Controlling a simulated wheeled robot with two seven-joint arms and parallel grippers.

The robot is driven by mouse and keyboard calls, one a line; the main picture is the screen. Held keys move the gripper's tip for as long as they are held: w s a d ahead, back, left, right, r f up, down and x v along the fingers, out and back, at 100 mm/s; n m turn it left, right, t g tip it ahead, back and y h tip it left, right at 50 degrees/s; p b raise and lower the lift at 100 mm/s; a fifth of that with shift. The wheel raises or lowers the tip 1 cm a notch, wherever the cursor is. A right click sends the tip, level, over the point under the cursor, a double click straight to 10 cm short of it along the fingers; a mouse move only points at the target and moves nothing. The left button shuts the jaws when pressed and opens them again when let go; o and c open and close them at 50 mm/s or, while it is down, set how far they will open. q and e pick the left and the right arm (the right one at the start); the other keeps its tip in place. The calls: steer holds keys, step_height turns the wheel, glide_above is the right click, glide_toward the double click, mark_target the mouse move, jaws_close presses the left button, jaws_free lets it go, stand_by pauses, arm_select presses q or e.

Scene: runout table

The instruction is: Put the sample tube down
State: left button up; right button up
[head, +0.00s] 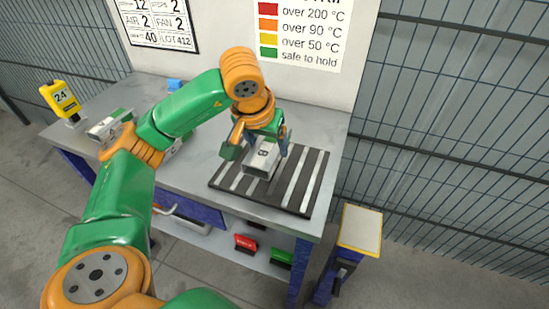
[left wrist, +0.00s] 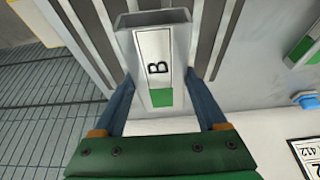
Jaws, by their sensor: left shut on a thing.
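The sample tube (head: 261,163) is a grey, square-section hollow tube with a white label reading B. In the left wrist view the tube (left wrist: 179,43) also shows a green band near the gripper end, and its open end faces away from me. My left gripper (head: 264,148) is shut on the tube, with one blue finger along each side. The tube is over the dark mat with light stripes (head: 307,184), towards its left part. I cannot tell whether it touches the mat. My right gripper is not in view.
A similar labelled tube (head: 106,125) lies on the grey table to the left, near a yellow display reading 24 (head: 61,98). A small blue thing (head: 174,84) is at the back. A post with a pale top (head: 360,229) stands right of the table. The mat's right side is clear.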

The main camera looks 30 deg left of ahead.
mark_target(264, 156)
arm_select(q)
steer(key=x, duration=0.4)
steer(key=shift+s+d+f+p, duration=0.1)
steer(key=shift+d+f+p, duration=0.1)
steer(key=shift+f+p, duration=0.25)
steer(key=shift+f, duration=0.1)
steer(key=shift+f+b, duration=0.2)
steer(key=shift+b, duration=0.15)
steer(key=o, duration=1.5)
steer(key=shift+d+r+p, duration=0.1)
steer(key=shift+r+p, duration=0.2)
steer(key=shift+r, duration=0.15)
steer(key=p+v, duration=0.1)
steer(key=v, duration=1)
steer(key=shift+s+r, duration=0.1)
steer(key=shift+s+d+r+p, duration=0.1)
steer(key=shift+s+r+p, duration=0.1)
steer(key=shift+s+p, duration=0.1)
steer(key=shift+w, duration=0.1)
